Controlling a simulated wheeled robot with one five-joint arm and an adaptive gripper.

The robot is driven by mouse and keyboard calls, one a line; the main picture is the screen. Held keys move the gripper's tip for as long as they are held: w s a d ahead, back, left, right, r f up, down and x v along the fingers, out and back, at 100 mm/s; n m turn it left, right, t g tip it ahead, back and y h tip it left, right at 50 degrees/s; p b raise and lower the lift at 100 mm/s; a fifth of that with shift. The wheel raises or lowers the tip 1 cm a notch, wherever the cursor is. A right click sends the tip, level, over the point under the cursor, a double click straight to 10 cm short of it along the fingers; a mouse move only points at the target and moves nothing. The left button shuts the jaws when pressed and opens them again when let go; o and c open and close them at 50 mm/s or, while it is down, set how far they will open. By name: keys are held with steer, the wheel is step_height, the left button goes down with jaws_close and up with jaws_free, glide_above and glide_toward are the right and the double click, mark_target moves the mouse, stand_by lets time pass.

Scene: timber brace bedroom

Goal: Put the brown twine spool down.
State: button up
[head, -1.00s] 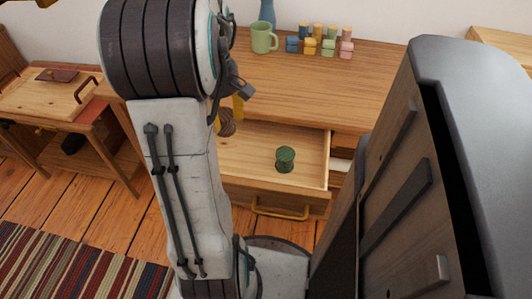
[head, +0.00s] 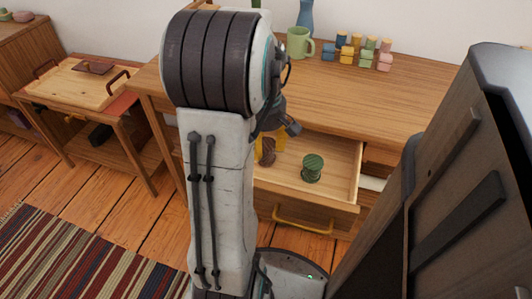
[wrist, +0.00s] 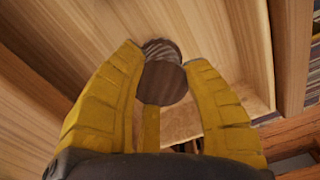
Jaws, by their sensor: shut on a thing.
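The brown twine spool (head: 267,151) is in my gripper (wrist: 167,75). In the wrist view the brown twine spool (wrist: 163,80) sits between the two yellow fingertips, its round dark end facing the camera. In the head view my gripper (head: 268,147) is partly hidden behind my arm, over the left part of the open drawer (head: 335,190). I cannot tell whether the spool touches the drawer floor. A green spool (head: 312,168) stands upright in the drawer, to the right of the brown one.
The drawer belongs to a wooden desk (head: 370,95). A green mug (head: 299,43), a blue vase (head: 306,18) and several coloured blocks (head: 364,54) stand at its back. A small table with a wooden tray (head: 80,82) is at left. Bare drawer floor shows around the green spool.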

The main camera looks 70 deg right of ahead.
mark_target(266, 144)
steer(key=shift+f, duration=0.95)
steer(key=shift+f+b, duration=0.15)
steer(key=shift+b, duration=0.2)
steer(key=o, duration=1.1)
step_height(266, 144, up, 12)
steer(key=p, duration=0.5)
steer(key=shift+r, duration=0.2)
